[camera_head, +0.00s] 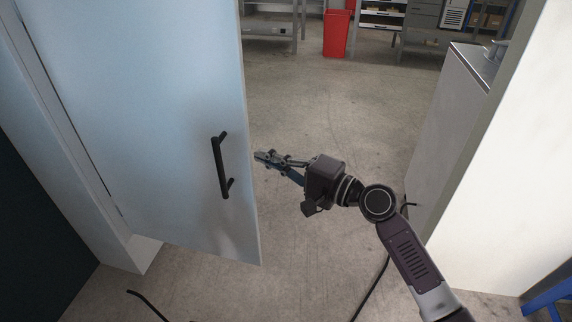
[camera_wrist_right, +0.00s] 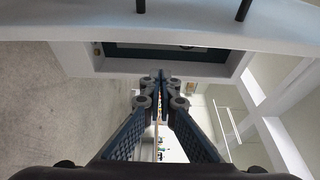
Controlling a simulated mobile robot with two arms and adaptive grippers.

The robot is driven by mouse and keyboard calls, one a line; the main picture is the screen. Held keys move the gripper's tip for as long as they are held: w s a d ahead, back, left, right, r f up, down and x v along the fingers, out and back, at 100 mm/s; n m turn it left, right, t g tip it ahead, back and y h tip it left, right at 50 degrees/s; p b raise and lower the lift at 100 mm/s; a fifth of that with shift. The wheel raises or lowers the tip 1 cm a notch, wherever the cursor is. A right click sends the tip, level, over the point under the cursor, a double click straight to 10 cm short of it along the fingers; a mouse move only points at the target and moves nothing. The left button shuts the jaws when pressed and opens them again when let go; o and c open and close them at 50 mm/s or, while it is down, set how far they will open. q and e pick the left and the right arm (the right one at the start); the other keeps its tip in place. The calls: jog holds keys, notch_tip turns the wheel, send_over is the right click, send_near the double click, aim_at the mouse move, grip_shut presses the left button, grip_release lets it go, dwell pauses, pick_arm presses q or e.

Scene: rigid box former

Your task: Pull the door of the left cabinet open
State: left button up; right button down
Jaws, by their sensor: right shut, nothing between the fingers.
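The pale door (camera_head: 150,110) of the left cabinet fills the left of the head view and stands ajar, with a gap beside its edge. Its black bar handle (camera_head: 221,165) is upright near the free edge. In the wrist view the door's edge (camera_wrist_right: 70,28) crosses the top, with the handle's ends (camera_wrist_right: 243,9) above it. My right gripper (camera_head: 258,156) is shut and empty, just right of the free edge and off the handle. Its fingertips (camera_wrist_right: 160,76) point past the edge towards a dark recess (camera_wrist_right: 165,53). I cannot tell if they touch the door. My left gripper is out of view.
A white cabinet or counter (camera_head: 455,130) stands at the right. A red bin (camera_head: 336,33) and grey shelving (camera_head: 270,28) are at the back. Black cables (camera_head: 372,290) lie on the floor. The concrete floor (camera_head: 330,110) between is mostly clear.

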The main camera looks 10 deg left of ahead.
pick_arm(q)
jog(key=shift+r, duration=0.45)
pick_arm(e)
jog(key=s, duration=0.3)
jog(key=shift+s+d+f, duration=0.1)
jog(key=shift+s, duration=0.2)
pick_arm(q)
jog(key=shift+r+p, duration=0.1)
jog(key=shift+p, duration=0.2)
